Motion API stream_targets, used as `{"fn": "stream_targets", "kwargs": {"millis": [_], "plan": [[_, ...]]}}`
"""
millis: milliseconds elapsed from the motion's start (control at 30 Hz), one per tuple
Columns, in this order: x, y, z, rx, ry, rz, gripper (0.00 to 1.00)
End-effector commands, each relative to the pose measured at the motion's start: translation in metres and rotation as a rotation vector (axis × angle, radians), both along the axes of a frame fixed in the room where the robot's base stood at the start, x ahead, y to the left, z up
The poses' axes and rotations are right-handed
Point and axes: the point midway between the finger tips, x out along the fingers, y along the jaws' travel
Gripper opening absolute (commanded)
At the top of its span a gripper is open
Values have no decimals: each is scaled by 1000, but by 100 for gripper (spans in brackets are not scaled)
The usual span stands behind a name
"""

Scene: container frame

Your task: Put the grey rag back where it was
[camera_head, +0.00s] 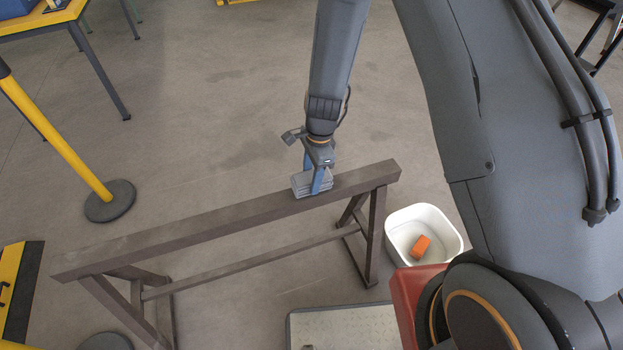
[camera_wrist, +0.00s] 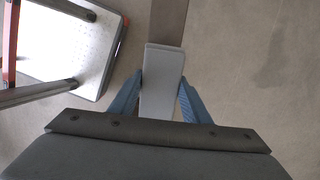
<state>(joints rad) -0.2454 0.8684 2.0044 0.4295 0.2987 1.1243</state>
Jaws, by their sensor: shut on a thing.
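The grey rag (camera_head: 300,184) is a folded, light grey piece at the top beam of a dark brown trestle (camera_head: 220,216), right of the beam's middle. My gripper (camera_head: 318,186) points down over the beam with its blue fingers on either side of the rag. In the wrist view the rag (camera_wrist: 162,80) lies between the two blue fingers (camera_wrist: 160,98), which are shut on it. The beam (camera_wrist: 168,22) runs on beyond the rag there. I cannot tell whether the rag's full weight rests on the beam.
A white bucket (camera_head: 398,222) with an orange thing (camera_head: 421,246) inside stands right of the trestle. A red thing (camera_head: 408,295) and a pale platform (camera_head: 345,328) are in front. A yellow post (camera_head: 55,130) on a dark base stands left. The floor behind the beam is clear.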

Motion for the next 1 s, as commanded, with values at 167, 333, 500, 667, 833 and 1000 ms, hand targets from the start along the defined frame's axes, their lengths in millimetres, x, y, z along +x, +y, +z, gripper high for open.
{"fn": "stream_targets", "kwargs": {"millis": [167, 333, 500, 667, 833, 1000], "plan": [[0, 0, -11, -1, -1, 0, 22], [0, 0, -11, -1, -1, 1, 22], [0, 0, -15, 0, 0, 1, 22], [0, 0, -14, 0, -1, 1, 62], [0, 0, -14, 0, 0, 1, 62], [0, 0, -9, 0, -1, 1, 62]]}}
